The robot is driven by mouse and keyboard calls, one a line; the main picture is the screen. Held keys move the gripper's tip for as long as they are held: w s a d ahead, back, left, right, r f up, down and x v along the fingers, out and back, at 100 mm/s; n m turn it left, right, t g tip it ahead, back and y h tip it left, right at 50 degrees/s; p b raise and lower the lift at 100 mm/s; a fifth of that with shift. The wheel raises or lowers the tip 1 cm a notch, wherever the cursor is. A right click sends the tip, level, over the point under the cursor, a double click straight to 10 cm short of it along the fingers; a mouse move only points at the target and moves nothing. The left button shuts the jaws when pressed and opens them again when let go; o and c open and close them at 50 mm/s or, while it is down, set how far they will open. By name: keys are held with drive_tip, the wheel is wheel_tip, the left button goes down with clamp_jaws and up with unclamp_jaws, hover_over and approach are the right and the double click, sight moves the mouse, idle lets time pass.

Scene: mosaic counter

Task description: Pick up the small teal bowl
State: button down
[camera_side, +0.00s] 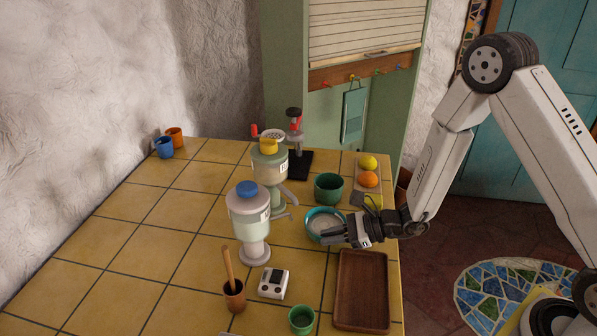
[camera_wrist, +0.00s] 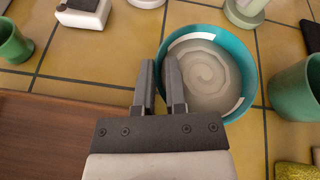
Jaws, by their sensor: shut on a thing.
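In the wrist view the teal bowl (camera_wrist: 207,74) is ahead and right of centre. There my gripper (camera_wrist: 160,72) has one finger on each side of the bowl's left wall, shut on the rim. The fingers hide part of that wall.
A bare wooden tray (camera_side: 361,290) lies close in front of the bowl. A green cup (camera_side: 301,320) and a white device (camera_side: 273,283) are nearer. The left counter is largely clear.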

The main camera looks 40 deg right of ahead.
drive_tip(key=shift+d, duration=0.1)
idle(0.5)
wheel_tip(320, 180, up, 10)
idle(0.8)
drive_tip(key=shift+s, duration=0.1)
idle(0.5)
drive_tip(key=s+f+n+g+y, duration=0.1)
drive_tip(key=s+n+g, duration=0.7)
drive_tip(key=s, duration=0.8)
drive_tip(key=shift+n+g+y, duration=0.4)
drive_tip(key=shift+g+y, duration=0.1)
drive_tip(key=shift+y, duration=0.1)
drive_tip(key=shift+s+r+m+t, duration=0.1)
drive_tip(key=shift+r+m+t, duration=0.05)
drive_tip(key=shift+m+t, duration=0.65)
